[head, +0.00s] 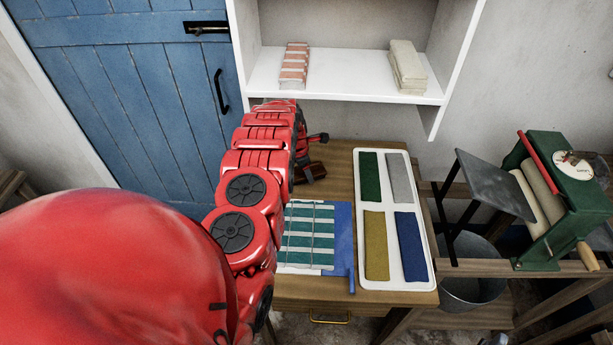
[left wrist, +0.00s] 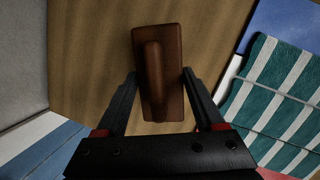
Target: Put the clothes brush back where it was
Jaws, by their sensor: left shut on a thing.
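The clothes brush is a dark brown wooden block with a raised grip, seen between the fingers in the left wrist view (left wrist: 157,75). In the head view a small part of the brush (head: 315,171) shows beside my arm, over the back left of the wooden table. My left gripper (left wrist: 158,88) is shut on the brush, one finger on each side. My red arm hides most of this gripper in the head view. I cannot tell whether the brush touches the tabletop. My right gripper is in neither view.
A green-and-white striped cloth (head: 308,255) lies on a blue sheet (head: 342,237) in front of the brush. A white tray (head: 389,204) with several coloured cloths is to the right. A white shelf (head: 345,87) hangs behind; a green mangle (head: 570,205) stands far right.

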